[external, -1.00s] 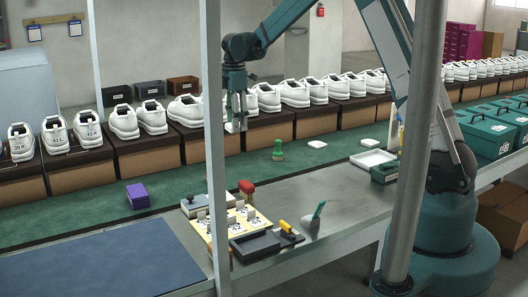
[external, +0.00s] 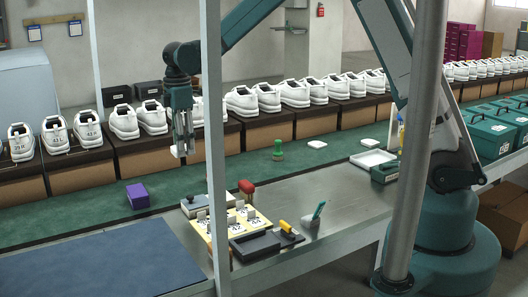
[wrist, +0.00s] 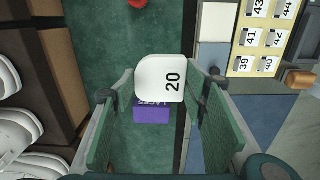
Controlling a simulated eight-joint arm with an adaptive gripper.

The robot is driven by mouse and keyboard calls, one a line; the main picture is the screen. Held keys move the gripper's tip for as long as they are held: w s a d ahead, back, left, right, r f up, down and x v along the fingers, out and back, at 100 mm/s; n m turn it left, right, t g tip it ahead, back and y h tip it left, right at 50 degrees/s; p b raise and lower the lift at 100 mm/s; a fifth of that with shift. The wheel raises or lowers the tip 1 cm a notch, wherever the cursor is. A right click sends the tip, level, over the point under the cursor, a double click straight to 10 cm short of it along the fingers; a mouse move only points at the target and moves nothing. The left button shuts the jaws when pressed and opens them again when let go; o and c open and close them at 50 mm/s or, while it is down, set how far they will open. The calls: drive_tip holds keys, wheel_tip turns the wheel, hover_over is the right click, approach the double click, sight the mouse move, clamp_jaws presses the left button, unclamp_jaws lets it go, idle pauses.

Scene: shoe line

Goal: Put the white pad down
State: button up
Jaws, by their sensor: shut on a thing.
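My gripper (wrist: 160,90) is shut on a white pad (wrist: 160,78) marked "20", which sits between the fingertips in the wrist view. In the external view my gripper (external: 183,148) hangs above the green belt, in front of the shoe row, and the pad (external: 178,151) shows small at its tips. In the wrist view a purple box (wrist: 152,115) lies below the pad, partly hidden by it. In the external view that purple box (external: 138,196) lies on the belt, lower left of my gripper.
White shoes on brown boxes (external: 152,157) line the belt's far side. A green-handled stamp (external: 278,150), another white pad (external: 317,144) and a white tray (external: 372,158) are to the right. Bare belt surrounds the purple box.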

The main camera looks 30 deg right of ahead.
drive_tip(key=s+a, duration=0.8)
drive_tip(key=a, duration=0.2)
hover_over(150, 233)
drive_tip(key=shift+f, duration=2.55)
drive_tip(key=shift+f+b, duration=0.3)
drive_tip(key=shift+f, duration=2.8)
drive_tip(key=shift+f, duration=0.1)
drive_tip(key=shift+f+b, duration=0.35)
drive_tip(key=shift+f, duration=1.45)
drive_tip(key=shift+f, duration=0.1)
